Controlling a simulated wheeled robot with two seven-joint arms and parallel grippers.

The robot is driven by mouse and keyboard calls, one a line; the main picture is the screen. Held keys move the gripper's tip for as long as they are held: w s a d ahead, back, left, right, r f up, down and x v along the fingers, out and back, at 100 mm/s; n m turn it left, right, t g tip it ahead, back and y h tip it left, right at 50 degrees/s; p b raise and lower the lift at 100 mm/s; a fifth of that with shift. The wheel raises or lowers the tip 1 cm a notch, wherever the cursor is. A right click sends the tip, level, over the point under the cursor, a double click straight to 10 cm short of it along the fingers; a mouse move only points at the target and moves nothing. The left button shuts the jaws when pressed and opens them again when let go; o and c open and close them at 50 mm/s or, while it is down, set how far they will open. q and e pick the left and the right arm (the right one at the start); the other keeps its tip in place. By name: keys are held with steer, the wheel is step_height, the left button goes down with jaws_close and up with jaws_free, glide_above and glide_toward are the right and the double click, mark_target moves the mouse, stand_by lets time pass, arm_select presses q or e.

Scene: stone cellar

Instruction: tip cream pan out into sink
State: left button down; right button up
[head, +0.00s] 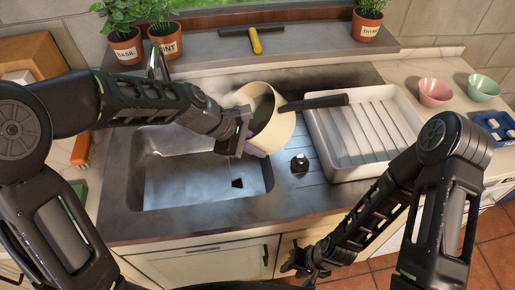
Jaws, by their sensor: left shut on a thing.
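The cream pan (284,131) is in the head view, raised at the right end of the sink. It is tilted, and its dark inside shows at the top. Its black handle (318,101) points right, over the edge of the drying rack. My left gripper (240,132) is shut on the pan's left side. The sink (137,165) is a grey basin below and left of the pan. Whether anything is in the pan, I cannot tell. My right gripper (301,266) is low, in front of the cabinets, apart from the pan; its finger opening is unclear.
A cream ribbed drying rack (365,135) stands right of the sink. A small black knob (299,163) sits between them. Pink (435,93) and green (483,88) bowls and a blue tray (484,120) are farther right. Herb pots and a yellow-handled tool (255,40) occupy the back ledge.

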arm_select(q)
steer(key=shift+w+d+r+h+b, duration=0.1)
steer(key=shift+r+h+b, duration=0.25)
steer(key=shift+b, duration=0.95)
steer(key=shift+b, duration=0.3)
steer(key=shift+t+h+b, duration=0.25)
steer(key=shift+t+b, duration=0.05)
steer(key=shift+b, duration=0.2)
steer(key=shift+h+b, duration=0.4)
steer(key=shift+b, duration=1.15)
steer(key=shift+r, duration=0.1)
